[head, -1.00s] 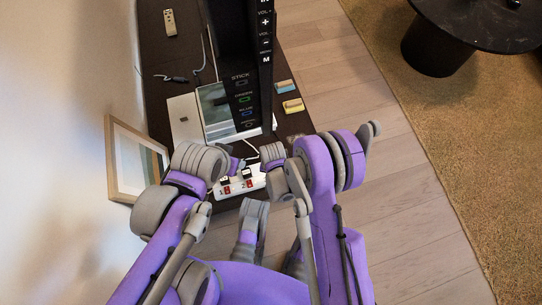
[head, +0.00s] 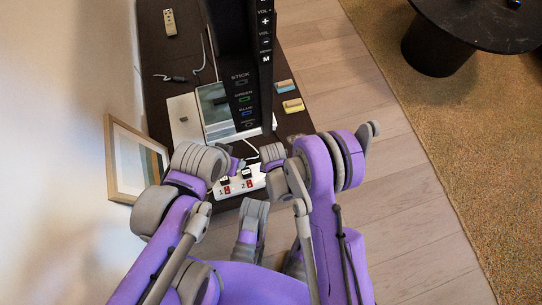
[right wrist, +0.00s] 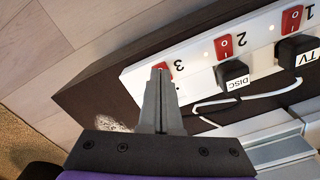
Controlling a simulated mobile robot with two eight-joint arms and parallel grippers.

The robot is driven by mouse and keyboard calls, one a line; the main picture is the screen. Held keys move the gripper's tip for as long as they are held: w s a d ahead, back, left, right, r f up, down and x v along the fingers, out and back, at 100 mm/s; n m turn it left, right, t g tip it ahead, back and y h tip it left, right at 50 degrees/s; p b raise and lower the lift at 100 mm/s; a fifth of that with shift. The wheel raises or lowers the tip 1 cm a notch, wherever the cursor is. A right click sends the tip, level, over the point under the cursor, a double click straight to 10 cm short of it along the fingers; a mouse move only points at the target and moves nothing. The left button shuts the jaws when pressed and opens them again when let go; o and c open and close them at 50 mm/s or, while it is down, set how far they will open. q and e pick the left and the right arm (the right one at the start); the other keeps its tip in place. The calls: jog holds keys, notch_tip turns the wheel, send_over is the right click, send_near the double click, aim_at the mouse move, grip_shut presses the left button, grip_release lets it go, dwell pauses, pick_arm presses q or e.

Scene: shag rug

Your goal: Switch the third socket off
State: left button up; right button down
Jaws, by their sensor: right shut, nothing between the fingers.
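A white power strip (right wrist: 198,58) with numbered sockets and red switches lies on the dark table; part of it shows in the head view (head: 240,183). In the right wrist view the third switch (right wrist: 163,66) is red, beside the number 3, and partly hidden by my fingertips. The second switch (right wrist: 223,46) and first switch (right wrist: 291,18) are in clear view. My right gripper (right wrist: 161,72) is shut and empty, its tips over or at the third switch; I cannot tell whether they touch. My left gripper (head: 236,163) is small and partly hidden near the strip's left end.
Black plugs marked DISC (right wrist: 232,74) and TV (right wrist: 298,48) sit in sockets two and one, with a white cable beside them. A picture frame (head: 124,190) leans at the left wall. A tall black panel with buttons (head: 265,75) stands behind the strip.

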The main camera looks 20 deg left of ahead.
jog(key=shift+f+b, duration=0.4)
jog(key=shift+f, duration=0.25)
dwell(0.3)
jog(key=shift+r+p, duration=2.05)
jog(key=shift+r, duration=1.5)
